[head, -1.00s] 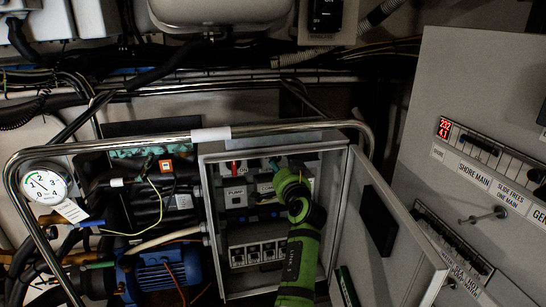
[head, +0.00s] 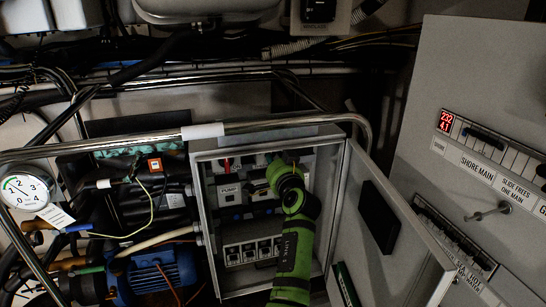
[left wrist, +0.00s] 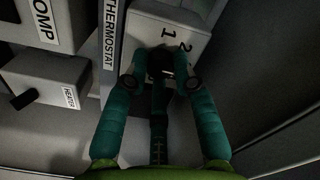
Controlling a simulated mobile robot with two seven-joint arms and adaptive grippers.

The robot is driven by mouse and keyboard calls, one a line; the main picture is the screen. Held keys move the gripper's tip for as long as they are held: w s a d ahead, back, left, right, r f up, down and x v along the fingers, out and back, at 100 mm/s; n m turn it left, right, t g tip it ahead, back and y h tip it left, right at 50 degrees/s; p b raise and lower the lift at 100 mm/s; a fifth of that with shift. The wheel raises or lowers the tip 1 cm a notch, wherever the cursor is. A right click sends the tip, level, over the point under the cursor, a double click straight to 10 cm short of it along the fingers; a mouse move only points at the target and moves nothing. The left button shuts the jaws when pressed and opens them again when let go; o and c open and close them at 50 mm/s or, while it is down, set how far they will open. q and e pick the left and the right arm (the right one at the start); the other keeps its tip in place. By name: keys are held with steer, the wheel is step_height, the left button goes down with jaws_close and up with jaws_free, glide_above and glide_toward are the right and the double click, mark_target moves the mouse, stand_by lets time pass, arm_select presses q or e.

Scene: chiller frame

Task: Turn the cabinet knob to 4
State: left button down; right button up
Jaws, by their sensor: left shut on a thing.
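The open grey cabinet (head: 197,215) stands at the middle of the head view, its door (head: 392,225) swung out to the right. My green left arm reaches up into it. My left gripper (head: 273,163) is at the upper right of the cabinet's inside, its fingertips largely hidden by the arm. The number 4 and the knob's pointer are not visible. My right gripper is not in view.
A PUMP box (left wrist: 35,25) and a HEATER box (left wrist: 55,82) with a dark switch sit left of the knob. A metal rail (head: 260,126) crosses before the cabinet top. A blue motor (head: 160,272) and a gauge (head: 25,188) are at left.

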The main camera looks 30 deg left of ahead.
arm_select(q)
steer(key=shift+r, duration=0.2)
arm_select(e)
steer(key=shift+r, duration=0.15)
arm_select(q)
steer(key=shift+a+r+m+p, duration=0.1)
steer(key=shift+m+p, duration=1.1)
steer(key=shift+m, duration=0.9)
steer(key=shift+r+m+p, duration=0.1)
steer(key=shift+m+p, duration=1.1)
steer(key=shift+m, duration=0.9)
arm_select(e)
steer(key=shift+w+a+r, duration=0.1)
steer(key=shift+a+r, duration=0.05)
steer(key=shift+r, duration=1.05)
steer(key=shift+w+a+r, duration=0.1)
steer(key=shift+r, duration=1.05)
arm_select(q)
steer(key=c, duration=1)
jaws_free()
steer(key=shift+w+f, duration=0.1)
steer(key=shift+f, duration=0.2)
